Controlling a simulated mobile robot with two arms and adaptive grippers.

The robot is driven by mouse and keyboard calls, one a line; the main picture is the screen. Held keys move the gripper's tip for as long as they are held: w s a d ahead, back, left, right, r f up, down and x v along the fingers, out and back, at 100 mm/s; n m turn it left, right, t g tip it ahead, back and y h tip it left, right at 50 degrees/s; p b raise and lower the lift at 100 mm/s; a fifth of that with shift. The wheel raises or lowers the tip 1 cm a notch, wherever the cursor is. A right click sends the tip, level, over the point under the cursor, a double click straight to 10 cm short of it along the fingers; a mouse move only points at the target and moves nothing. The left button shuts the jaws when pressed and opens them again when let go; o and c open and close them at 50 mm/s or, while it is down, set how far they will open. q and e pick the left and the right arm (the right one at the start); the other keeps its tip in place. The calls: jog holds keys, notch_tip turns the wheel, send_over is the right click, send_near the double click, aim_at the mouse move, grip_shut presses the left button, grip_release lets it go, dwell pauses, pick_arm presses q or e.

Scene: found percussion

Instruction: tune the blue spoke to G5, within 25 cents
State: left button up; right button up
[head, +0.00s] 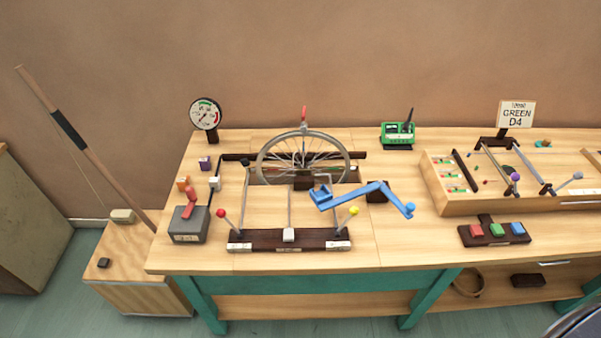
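A spoked wheel (262,163) stands upright in a dark wooden stand near the middle of the bench. A red piece (304,114) sits at the top of its rim. The spokes look thin and grey, and I cannot tell which one is blue. A blue cranked tool (350,193) sits in front of the wheel to the right, with a round blue knob at its right end. A small green device (397,132), perhaps a tuner, stands at the back; its display is unreadable. Neither gripper is in view.
A dark bar (270,239) with red-tipped and yellow-tipped rods lies in front of the wheel. A grey box (187,224) with a red lever and a round gauge (205,113) stand left. A wooden tray (465,204) and a colored-button block (495,232) are right. The front right bench edge is clear.

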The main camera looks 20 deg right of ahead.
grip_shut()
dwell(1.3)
